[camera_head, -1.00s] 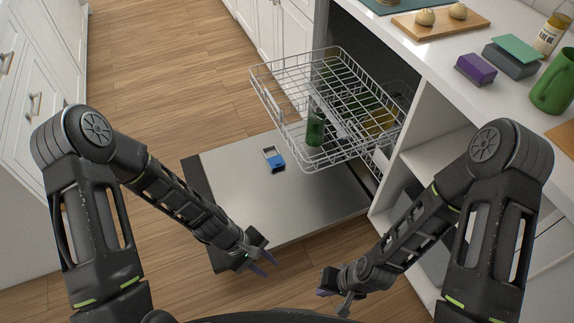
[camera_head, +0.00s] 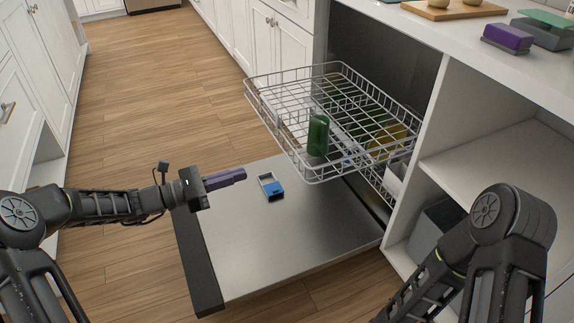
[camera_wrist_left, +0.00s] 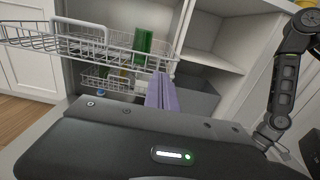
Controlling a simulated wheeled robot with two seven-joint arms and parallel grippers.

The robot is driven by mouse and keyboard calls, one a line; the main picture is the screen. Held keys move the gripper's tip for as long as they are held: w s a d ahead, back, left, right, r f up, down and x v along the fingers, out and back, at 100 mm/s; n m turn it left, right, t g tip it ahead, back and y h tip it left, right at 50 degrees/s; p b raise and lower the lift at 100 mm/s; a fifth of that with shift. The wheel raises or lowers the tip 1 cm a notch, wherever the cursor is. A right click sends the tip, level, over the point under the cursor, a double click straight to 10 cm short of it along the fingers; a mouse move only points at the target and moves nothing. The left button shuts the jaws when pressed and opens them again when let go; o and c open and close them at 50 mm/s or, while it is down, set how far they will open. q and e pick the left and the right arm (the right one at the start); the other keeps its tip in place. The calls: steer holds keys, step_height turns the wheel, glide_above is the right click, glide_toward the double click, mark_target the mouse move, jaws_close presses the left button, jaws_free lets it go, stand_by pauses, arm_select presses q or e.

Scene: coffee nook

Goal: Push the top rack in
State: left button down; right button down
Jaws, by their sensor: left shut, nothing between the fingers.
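The top rack (camera_head: 292,88) is a grey wire basket pulled out of the dishwasher over its lowered door (camera_head: 290,250). It also shows in the left wrist view (camera_wrist_left: 60,50). A green glass or bottle (camera_head: 318,136) is at the rack's front part, and yellow and green items show further back. My left gripper (camera_head: 242,174) is shut and empty, with purple fingers pointing right. It is to the left of the rack, apart from it, above the door's left edge. My right arm shows at the lower right, but its gripper is out of the head view.
The counter (camera_head: 440,35) at upper right holds a wooden board and a purple block (camera_head: 507,38). Open shelves (camera_head: 500,160) stand to the right. Wood floor on the left is clear.

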arm_select(q)
steer(key=shift+d, duration=0.15)
steer(key=b, duration=0.5)
glide_toward(298, 158)
steer(key=x, duration=0.6)
steer(key=shift+w+d, duration=0.15)
steer(key=shift+d, duration=0.2)
steer(key=shift+r, duration=0.1)
steer(key=shift+d, duration=0.1)
